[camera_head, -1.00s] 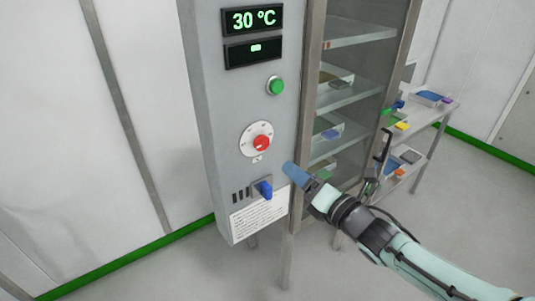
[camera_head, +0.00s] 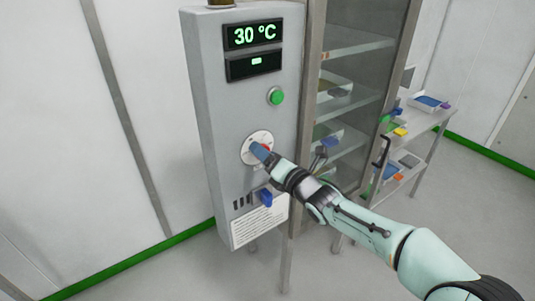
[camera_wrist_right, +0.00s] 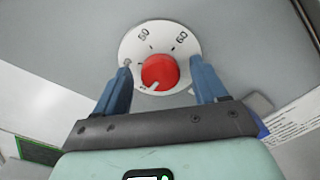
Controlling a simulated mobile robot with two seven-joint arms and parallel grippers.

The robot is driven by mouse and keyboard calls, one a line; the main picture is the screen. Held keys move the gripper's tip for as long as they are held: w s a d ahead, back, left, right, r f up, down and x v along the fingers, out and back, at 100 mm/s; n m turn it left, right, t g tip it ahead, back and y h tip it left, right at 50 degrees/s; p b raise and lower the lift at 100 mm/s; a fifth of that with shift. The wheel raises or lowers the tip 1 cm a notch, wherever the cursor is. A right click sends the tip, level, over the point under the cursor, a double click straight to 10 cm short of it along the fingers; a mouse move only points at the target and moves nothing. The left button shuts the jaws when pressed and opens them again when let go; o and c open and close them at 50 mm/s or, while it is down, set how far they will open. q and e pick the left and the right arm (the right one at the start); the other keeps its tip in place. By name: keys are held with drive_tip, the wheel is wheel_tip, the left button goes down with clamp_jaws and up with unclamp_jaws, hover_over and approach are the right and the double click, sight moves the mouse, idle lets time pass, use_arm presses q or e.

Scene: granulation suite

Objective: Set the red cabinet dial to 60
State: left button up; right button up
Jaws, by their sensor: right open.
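The red dial (camera_head: 267,147) sits on a round white scale plate (camera_head: 247,141) on the grey cabinet front. My right gripper (camera_head: 258,151) has its blue fingers at the dial and partly hides it. In the right wrist view the red dial (camera_wrist_right: 160,72) lies between the open fingers of my right gripper (camera_wrist_right: 161,68), one on each side, with a gap visible. A small pale mark on the dial points to the lower left there. Tilted numerals on the scale plate (camera_wrist_right: 133,46) are hard to read. The upper display (camera_head: 254,35) reads 30 °C. My left gripper is out of view.
A green button (camera_head: 276,96) is above the dial. A blue lever switch (camera_head: 265,198) is below it, close under my right arm. A glass-fronted shelf cabinet (camera_head: 312,60) stands to the right, and a side table (camera_head: 432,118) with trays is beyond it.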

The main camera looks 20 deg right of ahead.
drive_tip(key=c, duration=1.1)
drive_tip(key=shift+o, duration=0.2)
